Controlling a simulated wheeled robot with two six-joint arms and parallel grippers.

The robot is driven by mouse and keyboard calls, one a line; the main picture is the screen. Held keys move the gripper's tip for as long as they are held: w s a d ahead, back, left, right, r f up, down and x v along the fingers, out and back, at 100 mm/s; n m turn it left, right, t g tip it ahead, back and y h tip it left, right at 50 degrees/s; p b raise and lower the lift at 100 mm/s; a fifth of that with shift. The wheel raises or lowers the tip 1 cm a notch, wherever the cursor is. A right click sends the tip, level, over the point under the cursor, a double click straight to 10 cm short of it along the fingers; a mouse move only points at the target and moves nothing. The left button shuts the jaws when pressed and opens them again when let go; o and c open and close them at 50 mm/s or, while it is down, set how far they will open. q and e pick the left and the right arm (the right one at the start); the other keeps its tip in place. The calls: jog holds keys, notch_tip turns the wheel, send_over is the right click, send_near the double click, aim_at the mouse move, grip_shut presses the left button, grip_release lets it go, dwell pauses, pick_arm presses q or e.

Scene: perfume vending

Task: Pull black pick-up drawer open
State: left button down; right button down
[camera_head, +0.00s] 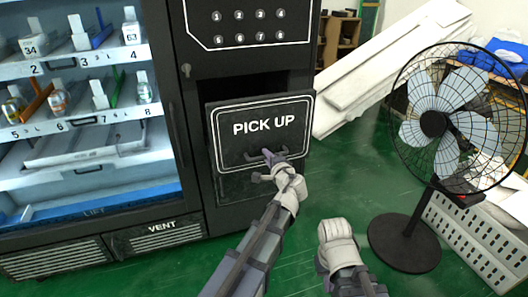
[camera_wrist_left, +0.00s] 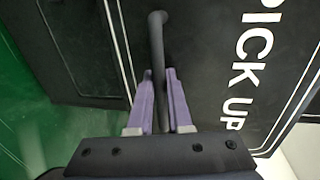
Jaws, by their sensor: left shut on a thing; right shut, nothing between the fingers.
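The black pick-up drawer (camera_head: 290,112) is on the front of the vending machine, with white "PICK UP" lettering. Its front stands out from the machine, with a dark gap above its top edge. A dark bar handle (camera_wrist_left: 157,40) runs between the fingers of my left gripper (camera_wrist_left: 158,88) in the left wrist view. In the head view the left gripper (camera_head: 268,160) is at the lower middle of the drawer front, shut on the handle. My right gripper (camera_head: 323,262) is low at the centre, away from the drawer; its fingertips are mostly hidden by its wrist.
The machine's glass shelves (camera_head: 80,110) with small bottles are on the left. A keypad (camera_head: 248,27) is above the drawer. A standing fan (camera_head: 435,125) and white boards (camera_head: 385,55) are on the right. Green floor (camera_head: 345,180) is clear between the drawer and the fan.

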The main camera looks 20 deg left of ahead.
pick_arm(q)
jog(key=shift+f+v, duration=0.2)
jog(key=shift+v, duration=0.85)
jog(key=shift+f+v, duration=0.2)
jog(key=shift+v, duration=0.8)
jog(key=shift+s, duration=0.1)
jog(key=c, duration=0.8)
grip_release()
jog(key=shift+c, duration=0.2)
